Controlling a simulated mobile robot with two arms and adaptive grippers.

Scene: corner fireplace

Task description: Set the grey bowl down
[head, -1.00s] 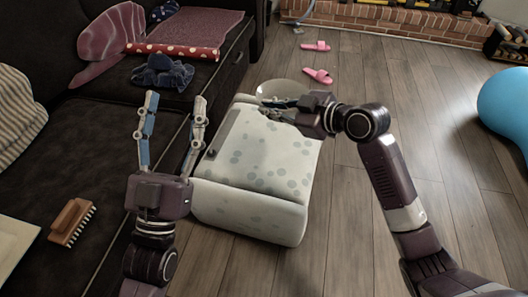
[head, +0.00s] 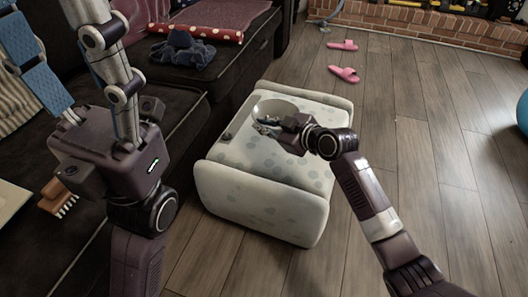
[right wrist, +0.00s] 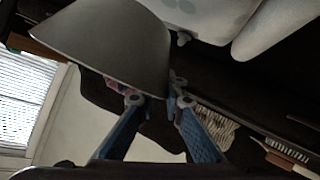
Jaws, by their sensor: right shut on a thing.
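The grey bowl (head: 277,105) is over the top of the white spotted padded seat (head: 262,205), near its far side. My right gripper (head: 265,126) is shut on the near rim of the bowl. In the right wrist view the bowl (right wrist: 105,42) fills the upper left, with its edge between the fingertips (right wrist: 171,96). I cannot tell whether its base touches the seat. My left gripper (head: 52,20) is large and close at the upper left. Its fingers are spread and empty, and the tips are partly cut off by the frame.
A dark sofa (head: 150,115) with cloths stands along the left. A brush (head: 58,198) lies on it. Two pink slippers (head: 344,74) lie on the wooden floor beyond the seat. A blue ball (head: 523,112) is at the right edge. The floor right of the seat is clear.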

